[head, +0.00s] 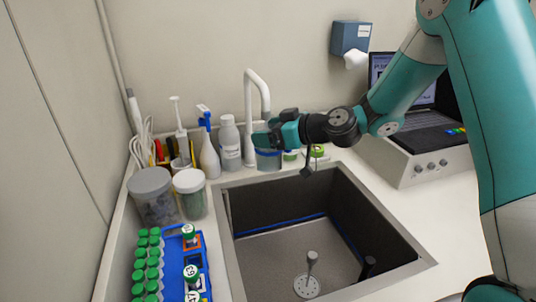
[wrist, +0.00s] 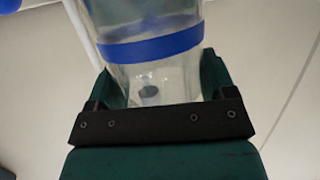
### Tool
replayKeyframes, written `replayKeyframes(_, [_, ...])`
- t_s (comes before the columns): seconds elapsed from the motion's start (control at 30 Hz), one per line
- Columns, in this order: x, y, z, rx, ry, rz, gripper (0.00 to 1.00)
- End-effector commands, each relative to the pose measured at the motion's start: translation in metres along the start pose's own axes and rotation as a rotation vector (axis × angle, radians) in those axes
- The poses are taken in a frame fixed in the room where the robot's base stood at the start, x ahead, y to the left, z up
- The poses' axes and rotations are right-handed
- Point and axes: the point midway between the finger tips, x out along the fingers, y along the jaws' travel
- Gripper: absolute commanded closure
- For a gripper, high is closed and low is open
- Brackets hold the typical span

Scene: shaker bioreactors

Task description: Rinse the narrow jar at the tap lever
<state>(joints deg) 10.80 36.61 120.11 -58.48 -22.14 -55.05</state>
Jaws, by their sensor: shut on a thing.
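My gripper (head: 270,138) is shut on a clear jar with a blue band (wrist: 155,48). The jar stands between the two fingers in the wrist view, and its glass looks clear. In the head view a clear, blue-banded vessel (head: 268,159) shows just below the gripper and seems to be this jar. The white tap (head: 249,115) rises behind the sink, with its spout ending just above the gripper. I cannot make out a separate tap lever. Whether water runs is not visible.
The dark sink (head: 270,215) opens below and in front, with a drain piece (head: 310,275) inside. A grey bottle (head: 230,145) and a spray bottle (head: 208,150) stand left of the tap. Lidded tubs (head: 190,200) and a blue tube rack (head: 172,270) crowd the left counter.

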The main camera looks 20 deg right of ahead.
Motion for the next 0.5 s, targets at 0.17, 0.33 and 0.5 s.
replayKeyframes(0.17, [0.001,-0.002,-0.001,-0.001,0.001,-0.001,0.67])
replayKeyframes(0.33, [-0.001,-0.004,0.001,0.000,0.002,0.000,0.67])
replayKeyframes(0.5, [-0.012,-0.012,0.005,0.000,0.002,0.001,0.67])
